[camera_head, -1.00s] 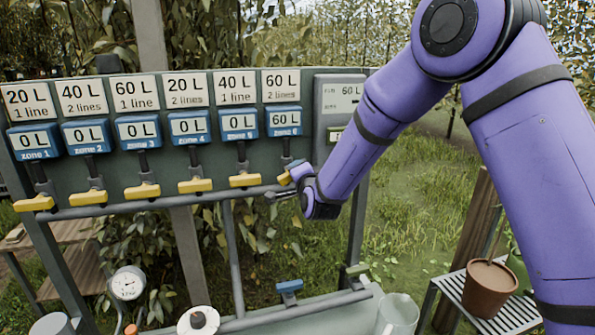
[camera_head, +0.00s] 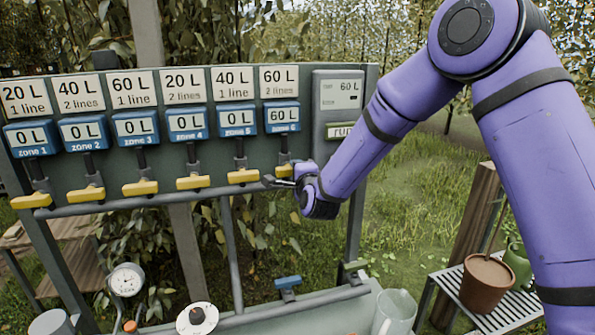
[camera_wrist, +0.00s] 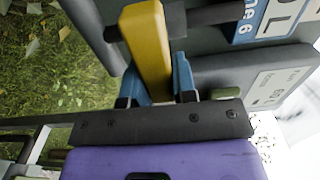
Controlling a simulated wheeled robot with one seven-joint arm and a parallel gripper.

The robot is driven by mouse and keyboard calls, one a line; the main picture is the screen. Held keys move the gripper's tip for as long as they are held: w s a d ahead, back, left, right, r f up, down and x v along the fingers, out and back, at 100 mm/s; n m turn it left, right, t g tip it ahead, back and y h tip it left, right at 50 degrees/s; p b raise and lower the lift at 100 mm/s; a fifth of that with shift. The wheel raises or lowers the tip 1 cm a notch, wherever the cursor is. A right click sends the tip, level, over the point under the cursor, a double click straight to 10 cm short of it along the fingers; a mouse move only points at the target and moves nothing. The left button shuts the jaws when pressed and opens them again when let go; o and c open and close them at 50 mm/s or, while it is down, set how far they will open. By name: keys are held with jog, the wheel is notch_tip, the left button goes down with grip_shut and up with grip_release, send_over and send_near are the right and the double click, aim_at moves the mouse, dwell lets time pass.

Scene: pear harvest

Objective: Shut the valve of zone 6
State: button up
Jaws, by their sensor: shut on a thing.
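The zone 6 valve (camera_head: 284,158) sits at the right end of the row on the panel. Its yellow handle (camera_wrist: 148,45) fills the upper middle of the wrist view. My gripper (camera_wrist: 157,84) is shut on the handle, with blue finger pads on both sides of it. In the head view my gripper (camera_head: 272,182) hides part of the handle, and it looks close to level.
The other yellow handles, such as zone 5's (camera_head: 243,176), lie level to the left, with displays at 0 L. A grey meter box (camera_head: 338,100) shows 60 L and a green RUN label. A pipe runs below the valves. A jug (camera_head: 395,313) and potted plant (camera_head: 487,284) stand lower right.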

jog(key=o, duration=0.9)
jog(key=shift+s, duration=0.1)
jog(key=v, duration=1)
jog(key=shift+s+d, duration=0.1)
jog(key=shift+s, duration=0.25)
